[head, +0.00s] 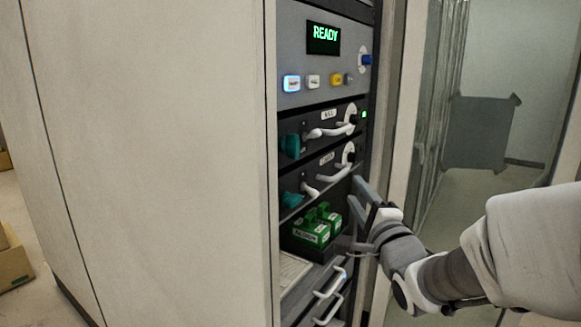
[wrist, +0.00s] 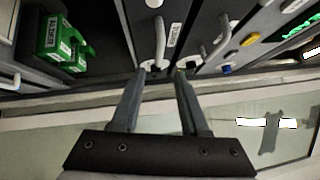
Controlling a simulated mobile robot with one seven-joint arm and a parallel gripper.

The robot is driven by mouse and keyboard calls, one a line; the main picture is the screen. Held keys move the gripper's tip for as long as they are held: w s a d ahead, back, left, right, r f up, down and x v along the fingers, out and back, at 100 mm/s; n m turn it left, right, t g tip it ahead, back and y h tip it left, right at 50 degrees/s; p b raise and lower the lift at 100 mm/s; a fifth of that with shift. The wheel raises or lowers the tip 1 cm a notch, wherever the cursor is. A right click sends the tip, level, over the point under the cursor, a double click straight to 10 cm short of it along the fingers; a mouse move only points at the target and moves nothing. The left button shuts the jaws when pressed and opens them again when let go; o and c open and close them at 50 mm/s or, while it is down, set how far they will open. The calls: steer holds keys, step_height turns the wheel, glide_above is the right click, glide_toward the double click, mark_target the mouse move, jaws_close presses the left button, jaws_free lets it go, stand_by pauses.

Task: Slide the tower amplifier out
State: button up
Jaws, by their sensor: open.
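Two dark amplifier modules sit one above the other in the rack, the upper one (head: 318,130) and the lower one (head: 312,178). Each has a white curved handle and a teal piece at its left. Their labels are too small to read surely, so I cannot tell which is the tower amplifier. My gripper (head: 356,191) is open and empty, just right of the lower module's front. In the wrist view my gripper (wrist: 158,76) points at the rack, its fingers either side of the near end of the lower module's handle (wrist: 160,42). I see no clear contact.
Above the modules is a grey panel (head: 290,55) with a READY display and several buttons. Below is a bay with green blocks (head: 313,230), then drawers with white handles (head: 330,284). A large cabinet side (head: 150,150) blocks the left; a glass door (head: 480,130) stands right.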

mark_target(343, 171)
steer(key=w, duration=0.3)
steer(key=w+a, duration=0.1)
steer(key=w, duration=0.2)
steer(key=w+r, duration=0.1)
steer(key=w, duration=0.2)
steer(key=shift+a+r, duration=0.1)
steer(key=shift+a, duration=0.1)
jaws_close()
stand_by(1.1)
